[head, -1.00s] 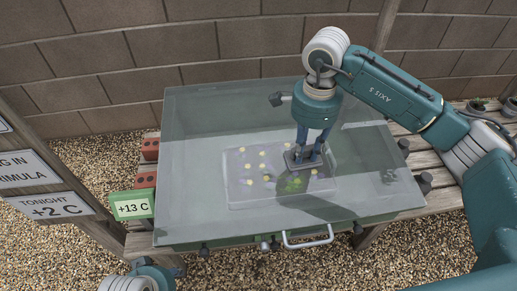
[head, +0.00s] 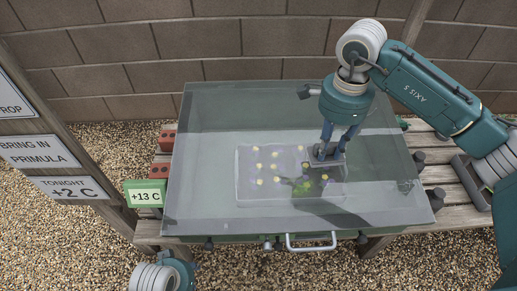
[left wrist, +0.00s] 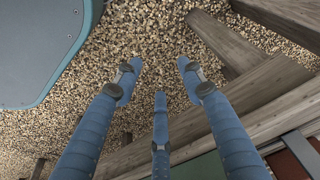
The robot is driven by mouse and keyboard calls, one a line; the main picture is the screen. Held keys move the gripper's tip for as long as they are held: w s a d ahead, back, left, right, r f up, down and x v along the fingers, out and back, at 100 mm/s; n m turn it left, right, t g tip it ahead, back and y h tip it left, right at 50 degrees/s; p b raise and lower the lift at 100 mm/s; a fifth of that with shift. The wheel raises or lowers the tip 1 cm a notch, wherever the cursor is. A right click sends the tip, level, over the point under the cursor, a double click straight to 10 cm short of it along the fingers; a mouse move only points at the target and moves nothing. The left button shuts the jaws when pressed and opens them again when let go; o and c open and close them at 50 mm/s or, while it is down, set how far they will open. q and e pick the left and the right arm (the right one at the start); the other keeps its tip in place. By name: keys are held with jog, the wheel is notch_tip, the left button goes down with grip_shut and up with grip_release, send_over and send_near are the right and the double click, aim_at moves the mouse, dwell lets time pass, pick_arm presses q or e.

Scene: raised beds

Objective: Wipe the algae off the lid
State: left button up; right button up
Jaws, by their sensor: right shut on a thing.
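The clear lid (head: 215,115) lies over a green bed on a wooden bench. A green algae patch (head: 303,188) shows near its middle. My right gripper (head: 326,152) points down at the lid and is shut on a flat grey wiping pad (head: 335,161). The pad is just behind and right of the patch; whether it touches the glass I cannot tell. My left gripper is open and empty in the left wrist view (left wrist: 160,75), its fingers apart over gravel. In the head view only my left wrist shows at the bottom left.
A pale tray (head: 243,190) with several yellow flowers shows under the lid. A metal handle (head: 311,247) is on the front edge. A green +13 C display (head: 145,194), red bricks (head: 160,172) and a signed post stand left. Dark pots (head: 434,197) stand right.

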jog(key=shift+r+p, duration=0.65)
jog(key=shift+r, duration=0.55)
jog(key=shift+r+p, duration=0.55)
jog(key=shift+r, duration=0.3)
pick_arm(q)
notch_tip(320, 180, down, 9)
jog(key=s, duration=0.2)
jog(key=shift+s+f+g, duration=0.15)
jog(key=shift+s+g, duration=0.15)
jog(key=shift+s, duration=0.05)
pick_arm(e)
jog(key=shift+r, duration=0.25)
pick_arm(q)
jog(key=shift+a, duration=0.1)
